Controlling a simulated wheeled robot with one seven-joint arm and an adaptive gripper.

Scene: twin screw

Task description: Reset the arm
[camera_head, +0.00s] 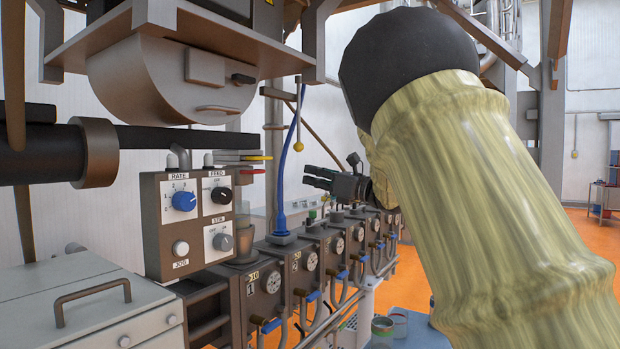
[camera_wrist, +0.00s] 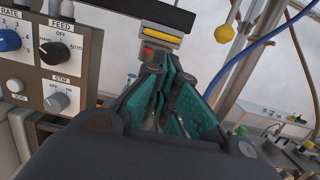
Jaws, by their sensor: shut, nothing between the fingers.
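My gripper (camera_head: 322,180) shows small in the middle of the head view, beyond my large pale arm link, with its fingers pointing left. It is in the air above the row of gauge blocks (camera_head: 303,262). In the wrist view my gripper (camera_wrist: 166,72) shows its teal-padded fingers drawn together at the tips, with nothing between them. The control box (camera_head: 192,222) with RATE, FEED and STIR knobs stands left of my gripper. It also shows at the left of the wrist view (camera_wrist: 60,60). My arm hides much of the right side of the head view.
Red and yellow tabs (camera_head: 255,158) stick out beside the control box, near my fingers in the wrist view. A blue hose (camera_head: 285,160) and a yellow ball (camera_head: 298,146) hang behind. A grey hopper drum (camera_head: 172,80) is overhead. A drawer cabinet (camera_head: 90,300) stands lower left.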

